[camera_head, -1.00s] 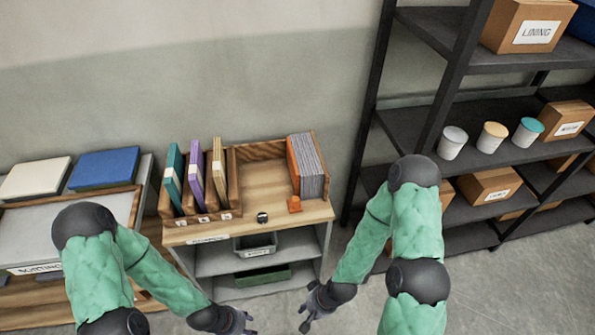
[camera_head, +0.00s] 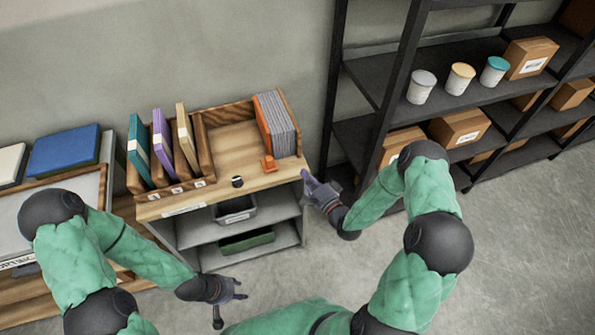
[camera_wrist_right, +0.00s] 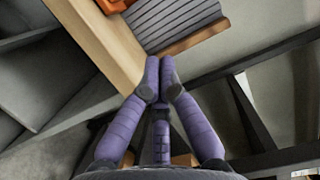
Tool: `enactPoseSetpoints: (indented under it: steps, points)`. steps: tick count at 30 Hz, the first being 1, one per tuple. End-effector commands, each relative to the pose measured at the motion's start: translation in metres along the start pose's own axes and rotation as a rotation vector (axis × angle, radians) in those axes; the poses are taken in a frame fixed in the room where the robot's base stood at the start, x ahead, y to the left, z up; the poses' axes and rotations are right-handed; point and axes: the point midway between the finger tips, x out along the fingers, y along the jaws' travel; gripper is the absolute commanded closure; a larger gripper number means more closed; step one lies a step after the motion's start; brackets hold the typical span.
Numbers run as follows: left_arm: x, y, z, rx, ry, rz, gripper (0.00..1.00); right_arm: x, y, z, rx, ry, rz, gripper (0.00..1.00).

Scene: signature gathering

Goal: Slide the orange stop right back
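The orange stop (camera_head: 269,163) is a small block on the wooden bench top, in front of a stack of grey sheets (camera_head: 275,123) with an orange face on its left. An orange piece also shows at the top of the right wrist view (camera_wrist_right: 115,5); I cannot tell whether it is the stop. My left gripper (camera_head: 238,290) is open and empty, low in front of the bench.
A wooden rack (camera_head: 205,150) holds teal, purple and tan folders on the left of the bench. A small dark round item (camera_head: 237,181) lies left of the stop. Grey and green bins sit on shelves below. A black shelving unit (camera_head: 455,105) with cups and boxes stands right.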

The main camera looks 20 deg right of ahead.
Motion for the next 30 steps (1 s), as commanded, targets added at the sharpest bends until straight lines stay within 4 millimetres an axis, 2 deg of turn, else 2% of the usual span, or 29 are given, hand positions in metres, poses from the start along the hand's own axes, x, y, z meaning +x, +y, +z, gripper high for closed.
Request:
enactPoseSetpoints:
  steps: [14, 15, 21, 30]
  points:
    - [0.014, -0.005, -0.001, 0.000, 0.000, 0.000, 0.60, 0.087, 0.001, 0.001, -0.003, -0.001, -0.001, 1.00]
    - [0.015, -0.005, -0.001, 0.000, 0.000, 0.000, 0.60, 0.090, 0.002, 0.005, -0.001, -0.003, 0.003, 1.00]
    - [0.017, -0.006, -0.001, 0.000, 0.000, 0.000, 0.60, 0.095, 0.001, 0.030, -0.002, -0.001, 0.003, 1.00]
    - [0.017, -0.006, -0.001, 0.000, 0.000, 0.000, 0.60, 0.097, 0.001, 0.039, -0.002, 0.002, 0.004, 1.00]
